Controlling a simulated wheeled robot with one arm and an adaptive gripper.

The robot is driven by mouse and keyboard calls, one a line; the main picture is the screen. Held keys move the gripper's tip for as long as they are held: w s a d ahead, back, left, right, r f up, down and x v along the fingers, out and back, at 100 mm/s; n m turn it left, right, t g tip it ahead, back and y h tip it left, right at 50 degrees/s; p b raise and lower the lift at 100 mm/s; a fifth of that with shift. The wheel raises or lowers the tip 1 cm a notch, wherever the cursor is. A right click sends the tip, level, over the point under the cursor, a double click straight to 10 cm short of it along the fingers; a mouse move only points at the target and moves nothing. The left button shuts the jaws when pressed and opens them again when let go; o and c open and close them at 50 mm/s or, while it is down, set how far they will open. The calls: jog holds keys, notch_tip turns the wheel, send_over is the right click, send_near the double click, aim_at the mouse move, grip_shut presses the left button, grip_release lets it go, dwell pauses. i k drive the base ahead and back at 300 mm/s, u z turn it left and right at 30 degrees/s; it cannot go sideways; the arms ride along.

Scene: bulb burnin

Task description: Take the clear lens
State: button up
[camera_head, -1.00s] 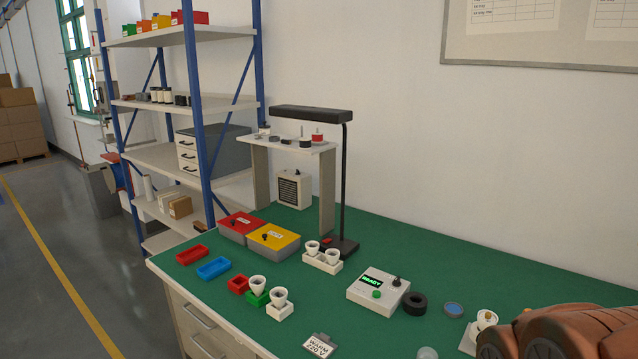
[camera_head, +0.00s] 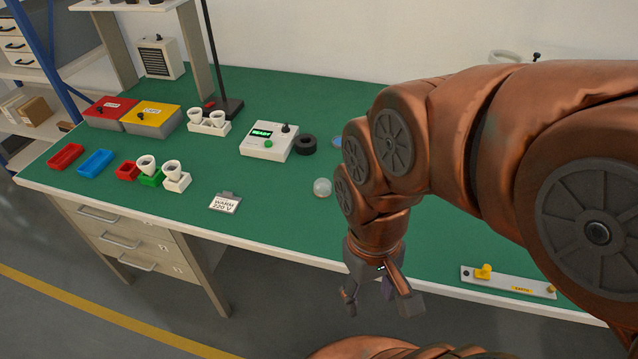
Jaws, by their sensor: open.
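The clear lens (camera_head: 322,187), a small pale see-through dome, sits on the green bench top near its front, left of my arm. My gripper (camera_head: 378,298) points down in front of the bench's front edge, to the right of the lens and nearer to me. Its fingers are spread apart, with nothing seen between them.
A white box with a green READY display (camera_head: 268,141) and a black ring (camera_head: 306,145) stand behind the lens. A WARM 220 V card (camera_head: 225,203) lies to its left. A strip with yellow knobs (camera_head: 508,281) lies along the front edge at right. Bench around the lens is clear.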

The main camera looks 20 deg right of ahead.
aim_at(322, 186)
jog(key=u, duration=0.05)
jog(key=k, duration=0.5)
jog(key=u, duration=1.3)
jog(key=i, duration=0.65)
jog(key=z, duration=1.25)
